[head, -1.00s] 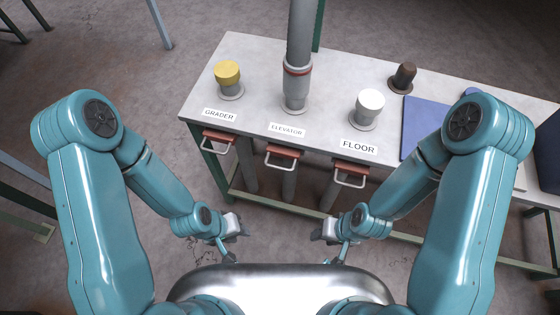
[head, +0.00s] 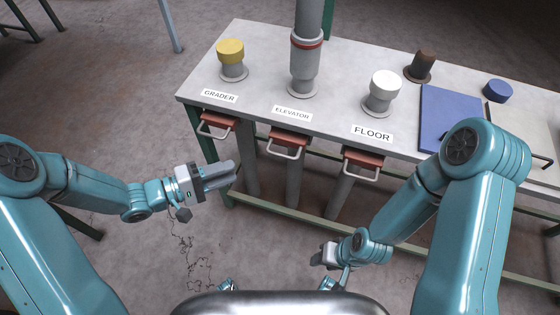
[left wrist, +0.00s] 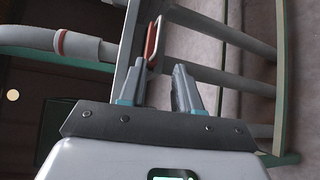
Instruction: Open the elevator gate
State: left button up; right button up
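The elevator gate (head: 290,137) is a red slide with a pale loop handle, under the ELEVATOR label (head: 292,113) on the table's front edge. The elevator pipe (head: 305,60) stands above it. My left gripper (head: 234,172) is left of and below this gate, apart from it, pointing right. In the left wrist view its two fingers (left wrist: 160,85) are apart with nothing between them. A red gate with its handle (left wrist: 153,42) shows beyond the fingertips; I cannot tell which one. My right gripper (head: 318,258) is low near my body, its fingers too small to judge.
The grader gate (head: 218,119) is to the left and the floor gate (head: 362,158) to the right. Yellow (head: 231,52) and white (head: 385,85) caps top their spouts. A blue panel (head: 450,118) lies on the table (head: 340,90). A green rail (head: 330,215) runs below.

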aim_at(281, 155)
pick_arm(q)
jog(key=b+x, duration=0.1)
jog(key=x, duration=1.4)
jog(key=shift+d+r+b, duration=0.1)
jog(key=shift+b, duration=0.3)
jog(key=shift+s, duration=0.1)
grip_shut()
